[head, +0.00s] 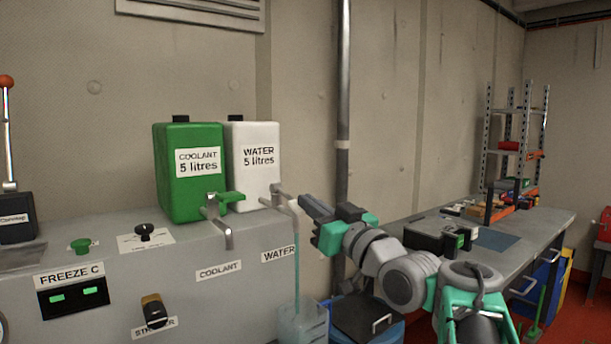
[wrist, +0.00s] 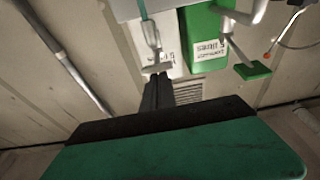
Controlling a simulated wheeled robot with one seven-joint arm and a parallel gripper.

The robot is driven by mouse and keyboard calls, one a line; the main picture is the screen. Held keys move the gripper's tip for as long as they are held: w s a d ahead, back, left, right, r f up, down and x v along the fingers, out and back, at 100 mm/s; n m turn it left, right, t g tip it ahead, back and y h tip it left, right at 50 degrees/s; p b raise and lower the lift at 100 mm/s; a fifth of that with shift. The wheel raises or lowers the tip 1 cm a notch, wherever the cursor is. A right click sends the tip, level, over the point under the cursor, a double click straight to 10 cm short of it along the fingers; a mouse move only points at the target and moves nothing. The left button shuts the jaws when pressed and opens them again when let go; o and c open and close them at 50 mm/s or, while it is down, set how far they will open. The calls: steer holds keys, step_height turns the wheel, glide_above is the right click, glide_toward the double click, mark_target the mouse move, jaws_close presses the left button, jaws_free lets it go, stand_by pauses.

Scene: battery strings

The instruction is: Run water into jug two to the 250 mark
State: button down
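The white water tank (head: 256,165) is labelled "WATER 5 litres" and stands on a grey bench. Its grey tap (head: 280,198) has a pale blue-green stream (head: 296,255) falling from it. The stream drops into a clear jug (head: 302,324) low at the bench front; its lower part is cut off. I cannot read its number, marks or level. My gripper (head: 306,204) is just right of the tap. In the wrist view its dark fingers (wrist: 158,90) are together, tips close to the tap. I cannot tell if they touch it, and nothing shows between them.
A green coolant tank (head: 188,175) with its own tap (head: 222,218) stands left of the water tank. A vertical pipe (head: 343,110) runs up the wall behind my gripper. A dark-topped bin (head: 367,318) is below my arm. A workbench (head: 545,225) with parts and a rack is at right.

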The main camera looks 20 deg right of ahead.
steer(key=shift+f, duration=0.35)
steer(key=s+d+r, duration=0.2)
steer(key=s+d, duration=0.1)
steer(key=s, duration=0.8)
steer(key=shift+r+b, duration=0.3)
steer(key=shift+b, duration=0.1)
